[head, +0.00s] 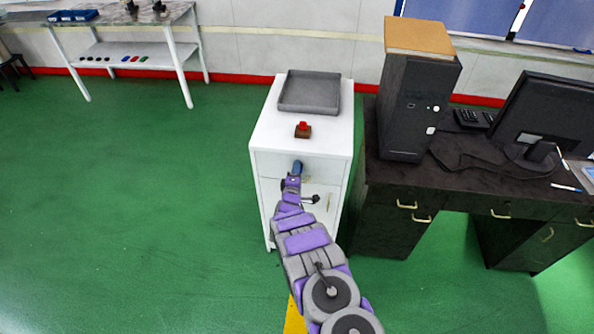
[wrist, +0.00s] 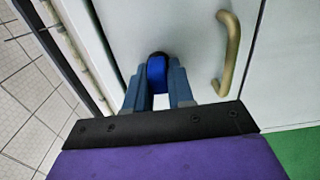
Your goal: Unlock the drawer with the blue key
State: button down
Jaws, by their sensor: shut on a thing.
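The blue key (wrist: 157,75) is between the two fingers of my gripper (wrist: 158,84) in the wrist view. Its far end meets a dark round spot at the white drawer front (wrist: 182,28); I cannot tell whether it is inserted or turned. In the head view, my gripper (head: 297,168) is at the front of the white cabinet (head: 268,134), near the upper drawer, and partly hides it. A brass handle (wrist: 230,52) is right of the key in the wrist view. The drawer looks closed.
A grey tray (head: 310,92) and a red object on a brown base (head: 303,130) are on the cabinet top. A dark desk (head: 385,185) with a computer tower (head: 405,105) stands close on the right. Green floor is clear on the left.

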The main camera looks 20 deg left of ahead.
jog(key=shift+s+a+f, duration=0.15)
jog(key=shift+s+f, duration=0.05)
jog(key=shift+f, duration=0.05)
jog(key=c, duration=1.3)
grip_release()
jog(key=shift+o, duration=1.2)
jog(key=shift+w+a, duration=0.1)
jog(key=shift+a, duration=0.1)
jog(key=shift+d+r, duration=0.1)
jog(key=shift+d, duration=0.05)
jog(key=shift+s+d, duration=0.25)
jog(key=shift+s, duration=0.2)
jog(key=p+v, duration=0.2)
jog(key=v, duration=1.4)
jog(key=shift+s+p, duration=0.2)
jog(key=shift+p, duration=0.2)
jog(key=shift+a, duration=0.1)
